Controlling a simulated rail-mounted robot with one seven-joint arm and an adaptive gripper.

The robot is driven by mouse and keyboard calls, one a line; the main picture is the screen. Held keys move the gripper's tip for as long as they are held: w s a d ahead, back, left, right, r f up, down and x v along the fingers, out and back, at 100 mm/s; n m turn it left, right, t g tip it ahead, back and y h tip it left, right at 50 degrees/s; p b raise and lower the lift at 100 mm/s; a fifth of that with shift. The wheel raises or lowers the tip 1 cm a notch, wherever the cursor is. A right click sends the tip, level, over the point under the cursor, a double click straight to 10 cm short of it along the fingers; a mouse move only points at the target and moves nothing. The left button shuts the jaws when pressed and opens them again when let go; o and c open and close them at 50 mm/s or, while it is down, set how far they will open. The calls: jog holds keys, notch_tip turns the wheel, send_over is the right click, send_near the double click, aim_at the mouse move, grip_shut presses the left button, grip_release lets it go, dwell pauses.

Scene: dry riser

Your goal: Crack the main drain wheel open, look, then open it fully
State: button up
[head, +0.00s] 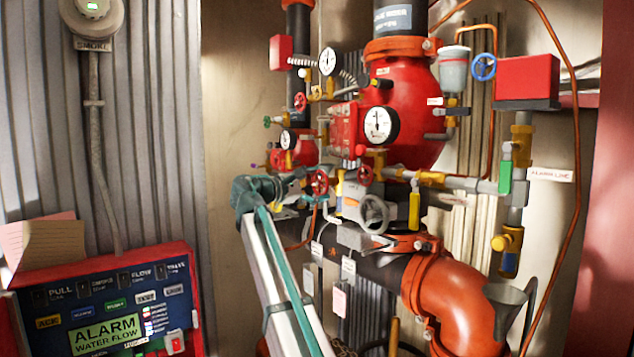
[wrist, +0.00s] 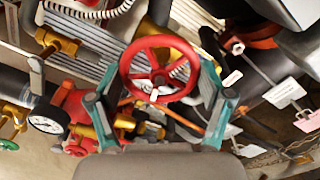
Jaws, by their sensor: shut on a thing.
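In the wrist view a red spoked handwheel (wrist: 158,68) sits between the two fingertips of my gripper (wrist: 160,92), which are shut on its rim from both sides. In the head view my gripper (head: 296,184) reaches in from the left to a small red wheel (head: 319,182) low on the pipework. Its fingers are partly lost among the fittings there. A larger grey handwheel (head: 372,213) stands just to the right and lower. I cannot read any tag naming the main drain wheel.
Other wheels crowd close: another red one (head: 365,175) and a blue one (head: 484,67). A pressure gauge (head: 380,125) is on the red valve body (head: 410,95). A grey funnel (head: 505,305) stands lower right. The alarm panel (head: 105,315) is lower left.

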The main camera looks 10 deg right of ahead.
dwell(0.4)
jog(key=o, duration=1.1)
jog(key=shift+a, duration=0.1)
jog(key=v, duration=1.2)
